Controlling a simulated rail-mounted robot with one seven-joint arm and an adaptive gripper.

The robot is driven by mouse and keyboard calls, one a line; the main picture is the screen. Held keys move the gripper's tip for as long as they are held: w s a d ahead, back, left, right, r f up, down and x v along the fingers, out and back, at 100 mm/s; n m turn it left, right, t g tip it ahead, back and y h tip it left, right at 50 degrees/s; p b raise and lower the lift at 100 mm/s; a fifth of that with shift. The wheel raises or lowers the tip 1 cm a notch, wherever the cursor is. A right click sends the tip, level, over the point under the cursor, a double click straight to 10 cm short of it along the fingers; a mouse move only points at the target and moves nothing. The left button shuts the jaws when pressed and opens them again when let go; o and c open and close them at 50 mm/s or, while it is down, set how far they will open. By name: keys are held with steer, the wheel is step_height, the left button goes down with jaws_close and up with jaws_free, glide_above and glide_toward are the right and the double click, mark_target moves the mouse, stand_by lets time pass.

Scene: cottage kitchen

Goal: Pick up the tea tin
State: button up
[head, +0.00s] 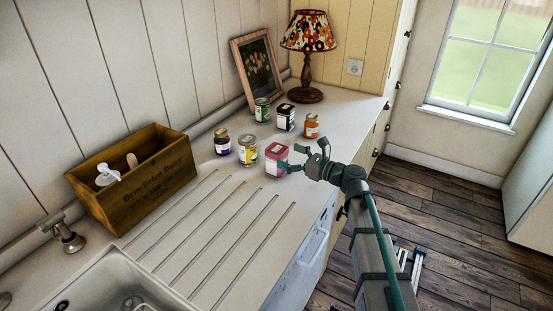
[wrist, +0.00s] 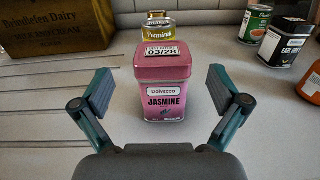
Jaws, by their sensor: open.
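A pink tin labelled Jasmine (wrist: 167,95), apparently the tea tin, stands upright with its lid on and a date label on top. In the head view the pink tin (head: 275,159) stands near the counter's front edge. My gripper (wrist: 163,92) is open, with one finger on each side of the tin and visible gaps to both. In the head view my gripper (head: 298,160) is at the tin's right side. A black and white tin (head: 285,117) stands farther back; its lettering is hard to read.
A yellow tin (head: 247,150) stands close behind the pink one. A purple jar (head: 222,142), a green can (head: 262,110) and an orange jar (head: 311,127) stand around. A wooden crate (head: 137,184), a lamp (head: 307,62) and a picture frame (head: 255,66) line the wall. The drainboard is clear.

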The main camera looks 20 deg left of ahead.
mark_target(277, 148)
steer(key=x, duration=0.1)
steer(key=p+x, duration=0.1)
steer(key=x, duration=0.2)
steer(key=shift+w+r, duration=0.2)
steer(key=shift+r, duration=0.1)
steer(key=shift+a, duration=0.45)
steer(key=shift+f, duration=0.1)
steer(key=c, duration=1.3)
steer(key=shift+c, duration=0.7)
